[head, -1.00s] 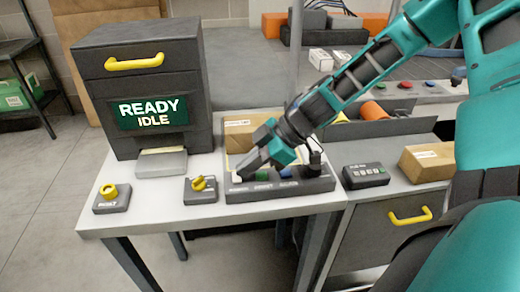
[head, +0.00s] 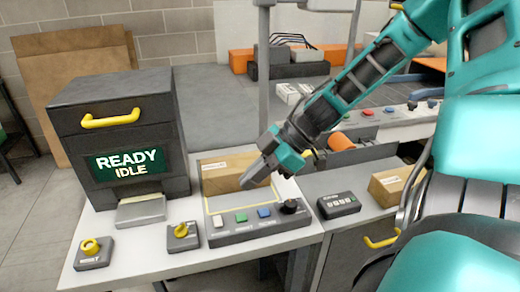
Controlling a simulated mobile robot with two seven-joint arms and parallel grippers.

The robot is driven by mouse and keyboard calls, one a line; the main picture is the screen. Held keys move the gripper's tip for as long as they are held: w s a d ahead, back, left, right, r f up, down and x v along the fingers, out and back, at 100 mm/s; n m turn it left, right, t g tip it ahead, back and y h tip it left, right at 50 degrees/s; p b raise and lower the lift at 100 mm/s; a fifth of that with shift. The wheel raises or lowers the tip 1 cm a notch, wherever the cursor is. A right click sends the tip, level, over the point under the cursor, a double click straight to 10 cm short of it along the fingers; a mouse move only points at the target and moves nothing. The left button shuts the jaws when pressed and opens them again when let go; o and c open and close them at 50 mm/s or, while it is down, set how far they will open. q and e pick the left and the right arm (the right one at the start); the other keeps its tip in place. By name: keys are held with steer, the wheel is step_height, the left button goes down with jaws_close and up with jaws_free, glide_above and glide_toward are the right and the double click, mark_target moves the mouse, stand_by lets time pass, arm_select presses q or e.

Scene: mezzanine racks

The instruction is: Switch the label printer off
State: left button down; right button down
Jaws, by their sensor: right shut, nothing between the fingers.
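The label printer (head: 70,118) is a dark box with a yellow handle on the left of the table. Its screen (head: 125,163) reads READY IDLE. A panel (head: 262,231) to its right carries a white button (head: 218,222), a green button (head: 241,217), a blue button (head: 264,212) and a black knob (head: 290,206). A small box with a yellow knob (head: 181,230) and another with a round yellow knob (head: 90,247) stand in front of the printer. My right gripper (head: 246,184) is shut and empty, above the panel and apart from the buttons. My left gripper is out of view.
A brown carton (head: 222,172) lies behind the panel, close to my right gripper. A dark keypad box (head: 338,205) and a second carton (head: 390,188) lie on the right-hand surface. A grey post (head: 264,70) rises behind the table.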

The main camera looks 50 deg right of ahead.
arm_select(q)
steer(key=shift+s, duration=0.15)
arm_select(e)
steer(key=shift+v, duration=1.2)
